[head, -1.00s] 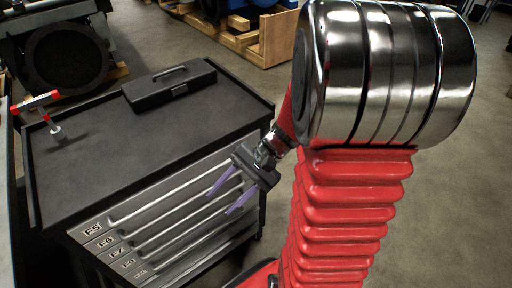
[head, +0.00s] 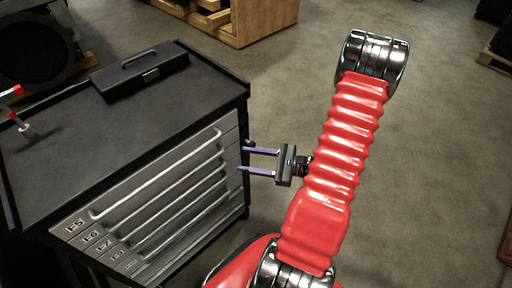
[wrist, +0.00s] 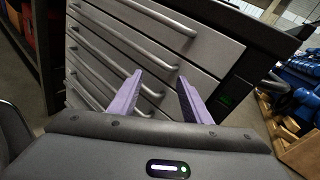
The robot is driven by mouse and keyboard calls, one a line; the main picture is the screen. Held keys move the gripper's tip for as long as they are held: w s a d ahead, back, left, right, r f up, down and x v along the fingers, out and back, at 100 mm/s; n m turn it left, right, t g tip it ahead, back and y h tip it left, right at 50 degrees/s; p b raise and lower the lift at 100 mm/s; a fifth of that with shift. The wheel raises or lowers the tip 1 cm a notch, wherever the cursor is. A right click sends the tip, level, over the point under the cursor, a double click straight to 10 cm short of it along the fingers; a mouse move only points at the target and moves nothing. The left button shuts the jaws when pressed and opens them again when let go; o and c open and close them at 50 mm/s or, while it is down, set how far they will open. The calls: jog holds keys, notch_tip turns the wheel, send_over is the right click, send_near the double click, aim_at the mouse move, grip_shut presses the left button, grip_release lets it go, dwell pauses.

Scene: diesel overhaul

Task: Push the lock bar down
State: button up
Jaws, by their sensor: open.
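The lock bar is hard to make out. A small dark knob-like piece (head: 249,143) shows at the cabinet's right front corner in the head view, just above my upper finger. My gripper (head: 242,160) is open and empty, its purple fingers pointing left at that corner. In the wrist view my gripper (wrist: 160,76) has its fingers spread before the drawer fronts. I cannot tell whether they touch anything.
The grey tool cabinet (head: 125,130) has several drawers with long handles (head: 160,175). A black toolbox (head: 140,72) and a red-and-white tool (head: 14,105) are on its top. Wooden crates (head: 245,20) stand behind.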

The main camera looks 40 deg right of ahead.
aim_at(253, 146)
jog(key=s+d+f+m+t+h, duration=0.4)
jog(key=s+d+f+m+h, duration=0.1)
jog(key=d+f+m+h, duration=0.3)
jog(key=shift+s+d+f+m+h, duration=0.4)
jog(key=shift+d+f+m, duration=0.2)
jog(key=shift+d, duration=0.45)
jog(key=shift+w, duration=0.15)
jog(key=shift+w+a, duration=0.2)
jog(key=shift+w, duration=6.6)
jog(key=shift+c, duration=0.6)
grip_shut()
